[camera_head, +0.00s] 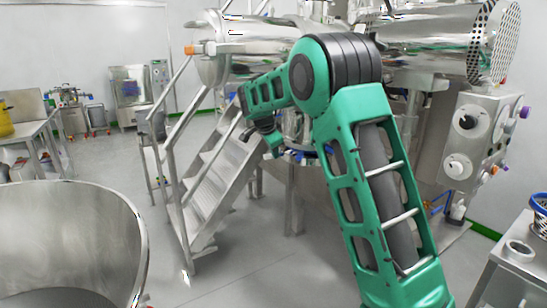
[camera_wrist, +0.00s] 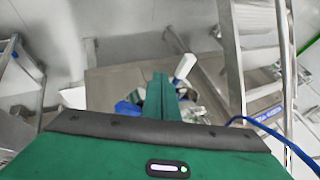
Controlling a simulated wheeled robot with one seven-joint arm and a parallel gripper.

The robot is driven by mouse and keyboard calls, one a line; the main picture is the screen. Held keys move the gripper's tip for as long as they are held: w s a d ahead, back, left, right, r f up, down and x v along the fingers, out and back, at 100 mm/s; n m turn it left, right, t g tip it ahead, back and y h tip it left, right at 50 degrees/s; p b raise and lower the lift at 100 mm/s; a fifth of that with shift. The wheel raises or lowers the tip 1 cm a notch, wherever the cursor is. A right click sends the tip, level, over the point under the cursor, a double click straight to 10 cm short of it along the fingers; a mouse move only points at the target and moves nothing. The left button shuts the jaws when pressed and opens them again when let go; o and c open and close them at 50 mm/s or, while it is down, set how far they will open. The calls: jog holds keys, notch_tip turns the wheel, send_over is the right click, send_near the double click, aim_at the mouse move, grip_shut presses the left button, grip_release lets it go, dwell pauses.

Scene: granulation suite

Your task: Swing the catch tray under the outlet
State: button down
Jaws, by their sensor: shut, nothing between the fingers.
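My gripper (camera_head: 272,140) hangs from my green arm in front of the steel machine in the head view, beside the stairs. In the wrist view its green fingers (camera_wrist: 160,92) are shut with nothing between them. A white handle-like piece (camera_wrist: 184,66) on a thin rod shows just right of the fingertips; I cannot tell if it touches them. Blue parts (camera_wrist: 128,108) lie beyond the fingers to the left. My arm covers much of the machine's underside in the head view. I cannot make out the catch tray or the outlet for certain in either view.
Metal stairs with rails (camera_head: 215,175) stand left of my gripper. A large steel bin (camera_head: 70,240) fills the lower left. A control box (camera_head: 476,140) and a steel cart (camera_head: 515,250) stand at the right. Grey floor (camera_head: 250,270) is open in front.

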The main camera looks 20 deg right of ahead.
jog(key=v, duration=0.7)
jog(key=shift+s, duration=0.3)
jog(key=s+d+f+n+g+y, duration=0.1)
jog(key=s+d+n, duration=0.15)
jog(key=s, duration=0.65)
jog(key=s+d+f+n+g, duration=0.1)
jog(key=s+d, duration=0.3)
jog(key=s, duration=0.5)
jog(key=s+d+f+n+g+y, duration=0.1)
jog(key=s+d+f+n, duration=0.15)
jog(key=s, duration=0.55)
jog(key=s+a+f+n+y, duration=0.1)
jog(key=s+f, duration=0.1)
jog(key=s, duration=0.6)
jog(key=s+a+f+n+g+y, duration=0.1)
jog(key=s+a+f+n, duration=0.1)
jog(key=s, duration=0.7)
jog(key=s+a+f+n+g+y, duration=0.1)
jog(key=s+f, duration=0.3)
jog(key=s, duration=0.5)
jog(key=shift+a+n, duration=0.35)
jog(key=shift+n, duration=0.15)
jog(key=shift+s+f, duration=0.1)
